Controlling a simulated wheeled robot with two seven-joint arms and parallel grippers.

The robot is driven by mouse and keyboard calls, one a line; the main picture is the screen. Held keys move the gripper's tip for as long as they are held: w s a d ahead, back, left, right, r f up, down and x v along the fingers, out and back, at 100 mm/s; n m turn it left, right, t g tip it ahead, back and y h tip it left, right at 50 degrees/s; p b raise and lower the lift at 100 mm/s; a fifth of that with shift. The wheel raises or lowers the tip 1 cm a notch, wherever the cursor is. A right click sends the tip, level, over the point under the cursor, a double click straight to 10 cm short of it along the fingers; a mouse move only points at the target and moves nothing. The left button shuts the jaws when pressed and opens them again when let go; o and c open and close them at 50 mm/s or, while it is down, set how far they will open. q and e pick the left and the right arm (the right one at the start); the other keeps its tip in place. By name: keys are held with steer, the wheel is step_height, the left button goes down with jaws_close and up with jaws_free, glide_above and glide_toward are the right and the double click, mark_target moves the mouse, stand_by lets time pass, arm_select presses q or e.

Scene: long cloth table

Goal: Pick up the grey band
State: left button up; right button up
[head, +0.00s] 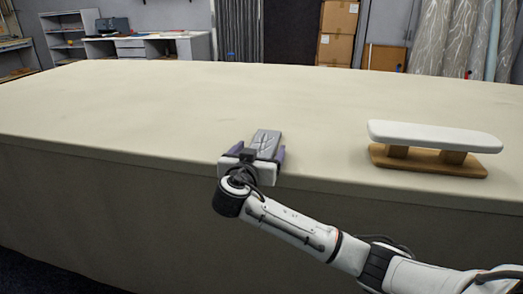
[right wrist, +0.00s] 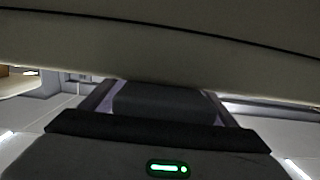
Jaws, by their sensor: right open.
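The grey band (head: 266,141) lies at the front edge of the cloth table, a flat grey piece with a dark line pattern on top. My right gripper (head: 267,150) is open at this edge, with its purplish fingers on either side of the band. In the right wrist view, a dark grey shape, seemingly the band (right wrist: 165,98), sits between the two spread fingers, close to the table surface. I cannot tell whether the fingers touch it. My left gripper is not in view.
The cloth table (head: 180,110) is mostly bare. A small white-topped ironing board on a wooden base (head: 432,136) stands to the right. Behind the table are a desk (head: 150,47), cardboard boxes (head: 338,30) and fabric rolls (head: 435,35).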

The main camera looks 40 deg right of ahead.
steer(key=c, duration=1.1)
steer(key=shift+c, duration=0.2)
